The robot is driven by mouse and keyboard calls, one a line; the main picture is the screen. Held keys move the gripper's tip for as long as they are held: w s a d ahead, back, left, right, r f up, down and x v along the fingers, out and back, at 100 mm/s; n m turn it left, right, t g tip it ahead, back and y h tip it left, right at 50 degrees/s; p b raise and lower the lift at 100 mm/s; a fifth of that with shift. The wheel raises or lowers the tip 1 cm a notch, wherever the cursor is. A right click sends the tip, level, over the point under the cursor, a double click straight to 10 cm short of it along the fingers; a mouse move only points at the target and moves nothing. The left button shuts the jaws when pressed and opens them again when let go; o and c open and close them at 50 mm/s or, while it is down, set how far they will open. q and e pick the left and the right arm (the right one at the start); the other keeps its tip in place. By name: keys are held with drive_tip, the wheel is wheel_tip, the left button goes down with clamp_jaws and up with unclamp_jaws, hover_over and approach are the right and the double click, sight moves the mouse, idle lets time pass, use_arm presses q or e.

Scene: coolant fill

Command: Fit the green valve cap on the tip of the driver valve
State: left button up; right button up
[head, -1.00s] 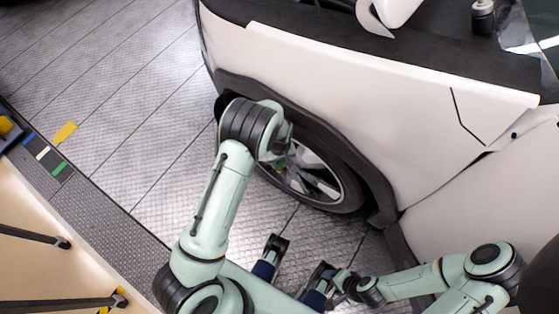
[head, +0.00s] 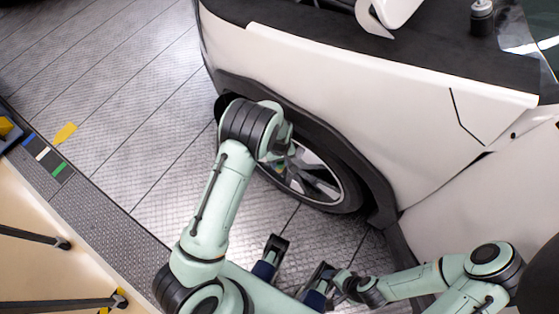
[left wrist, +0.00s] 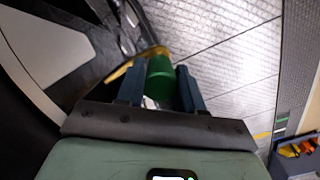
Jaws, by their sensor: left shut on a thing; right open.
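The green valve cap (left wrist: 160,80) is between the two dark blue fingers of my left gripper (left wrist: 158,68) in the left wrist view, and the fingers are shut on it. In the head view my left arm reaches to the front wheel (head: 316,178), and its wrist hides the gripper and the cap. The driver valve's tip cannot be made out in either view. A yellow strip shows just behind the cap in the left wrist view; I cannot tell what it is. My right gripper (head: 299,257) is open and empty, low over the floor away from the wheel.
The white car body (head: 390,100) and dark wheel arch (head: 378,195) stand close above and beside the wheel. The metal plate floor (head: 130,110) is clear to the left. A bin with orange and yellow things (left wrist: 297,150) shows at the left wrist view's lower right.

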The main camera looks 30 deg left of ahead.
use_arm(q)
drive_tip(key=shift+f+b, duration=0.75)
drive_tip(key=shift+f, duration=0.4)
idle(0.5)
drive_tip(key=o, duration=1.1)
wheel_tip(320, 180, up, 14)
drive_tip(key=p, duration=0.3)
drive_tip(key=shift+f, duration=0.25)
